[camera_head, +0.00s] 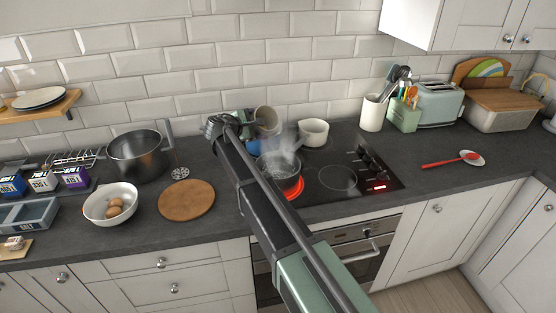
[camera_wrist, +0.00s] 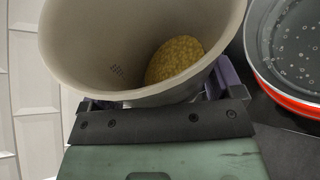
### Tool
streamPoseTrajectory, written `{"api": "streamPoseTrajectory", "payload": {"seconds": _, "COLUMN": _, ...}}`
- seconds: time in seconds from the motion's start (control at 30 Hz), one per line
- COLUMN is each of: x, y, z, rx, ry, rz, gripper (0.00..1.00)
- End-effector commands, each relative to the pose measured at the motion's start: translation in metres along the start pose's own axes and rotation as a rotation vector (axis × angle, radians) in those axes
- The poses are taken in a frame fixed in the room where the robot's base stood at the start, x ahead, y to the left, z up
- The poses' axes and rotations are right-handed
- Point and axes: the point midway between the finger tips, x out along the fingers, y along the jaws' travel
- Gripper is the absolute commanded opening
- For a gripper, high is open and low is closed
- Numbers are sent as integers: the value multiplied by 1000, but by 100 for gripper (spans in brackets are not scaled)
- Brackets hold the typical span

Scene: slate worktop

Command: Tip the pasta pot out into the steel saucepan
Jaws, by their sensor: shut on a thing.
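The pasta pot (camera_head: 267,118) is a beige, round vessel at my gripper (camera_head: 250,127), beyond the end of my arm and above the back left of the hob. In the wrist view the pasta pot (camera_wrist: 90,50) fills the top, with small yellow pasta (camera_wrist: 174,60) lying deep inside. My gripper is shut on it; the fingertips are mostly hidden. The steel saucepan (camera_head: 281,184) stands steaming on a glowing red ring, in front of the pot and partly behind my arm. In the wrist view the saucepan (camera_wrist: 257,62) shows at right, with bubbling water, beside the pot.
A white saucepan (camera_head: 313,133) stands at the hob's back. A large steel pot (camera_head: 138,158), a bowl of eggs (camera_head: 109,207) and a round wooden board (camera_head: 186,201) are left. A utensil jar (camera_head: 372,112) stands right. The front right worktop is mostly clear around a red spoon (camera_head: 440,163).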

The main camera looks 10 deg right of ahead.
Motion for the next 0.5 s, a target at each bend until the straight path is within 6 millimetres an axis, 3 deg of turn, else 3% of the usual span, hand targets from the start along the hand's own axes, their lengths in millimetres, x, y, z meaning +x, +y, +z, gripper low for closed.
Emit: {"api": "streamPoseTrajectory", "payload": {"seconds": 0.5, "x": -6, "y": 15, "z": 11, "rx": 198, "ry": 28, "rz": 81, "gripper": 52}}
